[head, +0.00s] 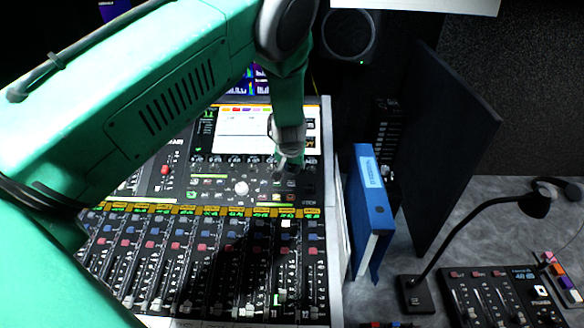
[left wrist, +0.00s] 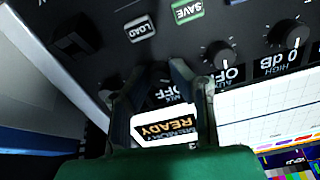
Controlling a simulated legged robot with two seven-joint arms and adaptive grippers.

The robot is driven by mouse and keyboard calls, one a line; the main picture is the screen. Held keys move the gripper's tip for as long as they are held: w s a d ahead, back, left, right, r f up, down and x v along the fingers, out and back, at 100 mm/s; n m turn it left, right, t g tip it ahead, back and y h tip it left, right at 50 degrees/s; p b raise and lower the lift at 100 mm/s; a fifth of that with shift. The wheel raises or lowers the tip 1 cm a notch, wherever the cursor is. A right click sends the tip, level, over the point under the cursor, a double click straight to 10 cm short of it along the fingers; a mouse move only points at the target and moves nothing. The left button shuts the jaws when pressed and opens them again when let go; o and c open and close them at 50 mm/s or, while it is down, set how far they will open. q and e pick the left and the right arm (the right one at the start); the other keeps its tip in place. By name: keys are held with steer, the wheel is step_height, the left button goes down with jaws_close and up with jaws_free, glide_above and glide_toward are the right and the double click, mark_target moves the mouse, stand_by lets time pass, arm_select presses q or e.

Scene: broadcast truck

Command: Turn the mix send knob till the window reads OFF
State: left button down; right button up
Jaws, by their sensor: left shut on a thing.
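The mixing desk (head: 215,185) fills the lower left of the head view. My left gripper (head: 288,165) reaches down to its upper right, beside the bright screen. In the left wrist view, my left gripper (left wrist: 160,82) is shut on the mix send knob, which is mostly hidden between the fingers. A small window (left wrist: 170,90) by a label that seems to read MIX shows between the fingers; its letters look like OFF, partly covered. My right gripper is not in view.
Close by are another knob (left wrist: 219,55), a HIGH knob (left wrist: 290,33) with a window at 0 dB, and SAVE (left wrist: 187,11) and LOAD (left wrist: 139,28) buttons. A blue binder (head: 369,210) and a desk lamp (head: 430,260) stand right of the desk.

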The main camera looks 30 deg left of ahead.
arm_select(q)
steer(key=c, duration=1.4)
jaws_free()
steer(key=shift+c, duration=0.2)
steer(key=v, duration=1.2)
steer(key=shift+f, duration=0.1)
